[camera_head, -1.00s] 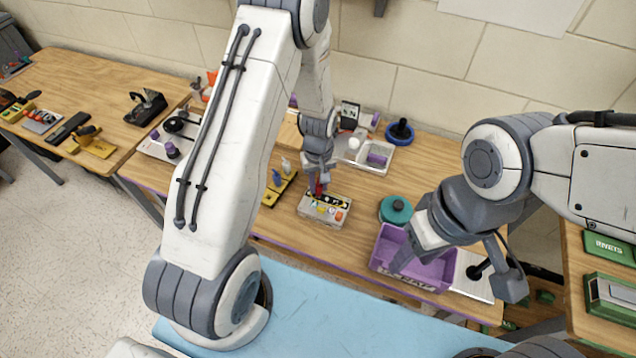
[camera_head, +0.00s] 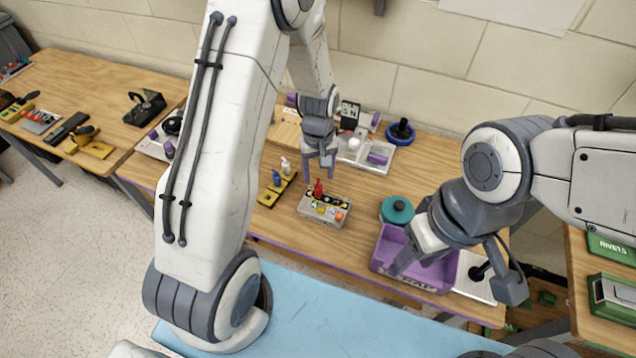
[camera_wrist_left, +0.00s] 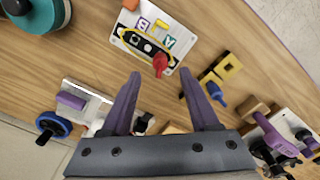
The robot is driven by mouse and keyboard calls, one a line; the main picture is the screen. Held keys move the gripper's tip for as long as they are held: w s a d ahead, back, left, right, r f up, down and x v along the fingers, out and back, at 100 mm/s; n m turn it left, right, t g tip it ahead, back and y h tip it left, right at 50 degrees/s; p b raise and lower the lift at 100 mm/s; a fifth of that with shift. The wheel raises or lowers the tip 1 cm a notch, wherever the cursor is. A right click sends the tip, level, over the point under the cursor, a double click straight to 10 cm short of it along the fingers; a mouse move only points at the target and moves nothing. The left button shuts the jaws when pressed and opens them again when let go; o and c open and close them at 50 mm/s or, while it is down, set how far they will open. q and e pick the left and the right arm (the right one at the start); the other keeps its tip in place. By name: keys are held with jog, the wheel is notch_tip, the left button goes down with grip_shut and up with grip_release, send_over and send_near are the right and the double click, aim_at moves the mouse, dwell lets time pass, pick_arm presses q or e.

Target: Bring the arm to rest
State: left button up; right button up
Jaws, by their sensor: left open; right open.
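My left gripper (camera_head: 320,172) is open and empty above the wooden table, just behind a grey box with a red knob (camera_head: 318,188). In the left wrist view its two purple-grey fingers (camera_wrist_left: 158,88) stand apart with nothing between them, and the red knob (camera_wrist_left: 160,62) lies beyond the tips. My right gripper (camera_head: 402,262) points down at the purple bin (camera_head: 456,268) at the table's front right. Its fingertips are hard to make out against the bin.
The grey box (camera_head: 306,208) has yellow and orange parts. A yellow holder with blue and white pegs (camera_head: 268,196) stands left of it, a teal round part (camera_head: 396,210) to its right. A grey tray with purple pieces (camera_head: 402,160) and a blue ring (camera_head: 400,130) lie behind.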

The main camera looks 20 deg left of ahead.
pick_arm(q)
jog(key=s+d+r+m, duration=0.7)
jog(key=s+d+r, duration=0.35)
jog(key=r, duration=0.35)
jog(key=s+d+r+m, duration=0.1)
jog(key=s+m, duration=0.2)
jog(key=s, duration=0.3)
jog(key=s+d+r+m+h, duration=0.1)
jog(key=s+d+r+m, duration=0.1)
jog(key=s+m, duration=0.2)
jog(key=s, duration=0.3)
jog(key=shift+d+r+m, duration=0.2)
jog(key=shift+r+m, duration=0.1)
